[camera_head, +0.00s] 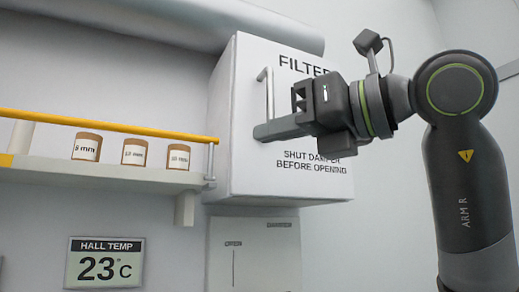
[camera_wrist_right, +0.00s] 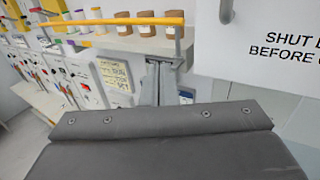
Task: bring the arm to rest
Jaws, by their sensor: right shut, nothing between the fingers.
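My right arm (camera_head: 462,190), marked ARM R, comes up from the lower right in the head view and bends left at its elbow. My right gripper (camera_head: 262,132) points left in front of the white filter cabinet. It is shut and empty. In the right wrist view the grey gripper body (camera_wrist_right: 165,145) fills the bottom. My left gripper is not in view.
The filter cabinet (camera_head: 228,165) hangs behind the gripper. To its left is a shelf (camera_head: 100,180) with a yellow rail (camera_head: 120,127) and several brown labelled containers (camera_head: 135,152). Below are a damper panel (camera_head: 260,265) and a temperature display (camera_head: 104,262). Control panels (camera_wrist_right: 85,80) show in the wrist view.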

